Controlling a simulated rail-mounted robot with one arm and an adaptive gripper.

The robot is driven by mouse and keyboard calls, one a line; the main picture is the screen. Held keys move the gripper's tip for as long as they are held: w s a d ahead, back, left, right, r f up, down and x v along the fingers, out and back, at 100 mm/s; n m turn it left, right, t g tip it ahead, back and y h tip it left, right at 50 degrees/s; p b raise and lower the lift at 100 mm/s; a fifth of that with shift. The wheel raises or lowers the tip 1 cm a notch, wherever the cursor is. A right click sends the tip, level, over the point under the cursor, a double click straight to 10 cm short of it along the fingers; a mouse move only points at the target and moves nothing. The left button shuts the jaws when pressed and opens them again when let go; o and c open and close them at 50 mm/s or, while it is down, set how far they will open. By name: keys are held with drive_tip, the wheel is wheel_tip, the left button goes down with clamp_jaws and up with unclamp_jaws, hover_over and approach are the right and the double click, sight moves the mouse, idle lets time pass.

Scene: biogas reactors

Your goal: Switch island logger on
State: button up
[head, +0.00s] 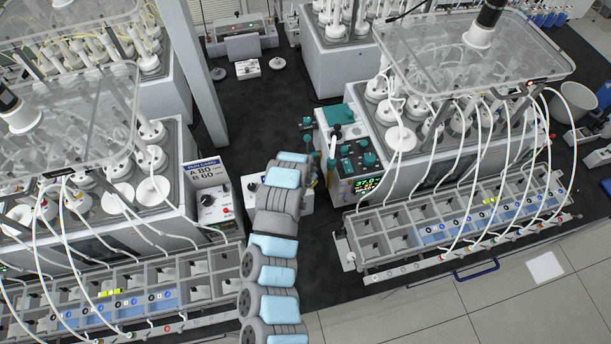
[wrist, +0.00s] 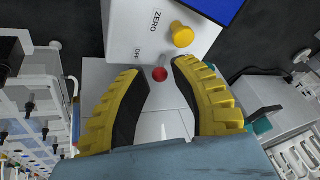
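In the wrist view a white logger box (wrist: 150,22) has a ZERO label, a yellow knob (wrist: 182,35) and an OFF label (wrist: 138,53). A small switch with a red round tip (wrist: 160,74) shows near the OFF label. My gripper (wrist: 157,68) is open, its yellow-and-black fingers on either side of the red tip. I cannot tell whether either finger touches it. In the head view my arm hides the gripper and much of a pale box (head: 306,198); the switch is not visible there.
In the head view a unit with teal knobs and a lit display (head: 366,184) stands right of my arm. A box with a red knob (head: 213,204) stands to the left. Reactor racks with tubes (head: 450,235) flank both sides. Dark bench shows behind my arm.

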clamp_jaws()
drive_tip(key=shift+w+a+f+g+b, duration=0.15)
drive_tip(key=shift+g+b, duration=0.15)
drive_tip(key=shift+b, duration=0.25)
drive_tip(key=shift+w+g+b, duration=0.15)
drive_tip(key=shift+g+b, duration=0.25)
drive_tip(key=shift+b, duration=0.5)
drive_tip(key=g+b, duration=0.1)
drive_tip(key=b, duration=0.1)
drive_tip(key=h+b, duration=0.1)
drive_tip(key=shift+w+r+g+b, duration=0.2)
drive_tip(key=shift+w+g+b, duration=0.15)
drive_tip(key=shift+w+g, duration=0.05)
drive_tip(key=shift+w+g+b, duration=0.1)
drive_tip(key=shift+g+b, duration=0.3)
drive_tip(key=shift+b, duration=0.4)
drive_tip(key=shift+w+a+n+g+h+b, duration=0.25)
drive_tip(key=shift+g+b, duration=0.5)
drive_tip(key=shift+b, duration=1.9)
drive_tip(key=shift+w+n+g+h+b, duration=0.25)
drive_tip(key=shift+g+b, duration=0.5)
drive_tip(key=shift+b, duration=1.9)
drive_tip(key=shift+r, duration=0.1)
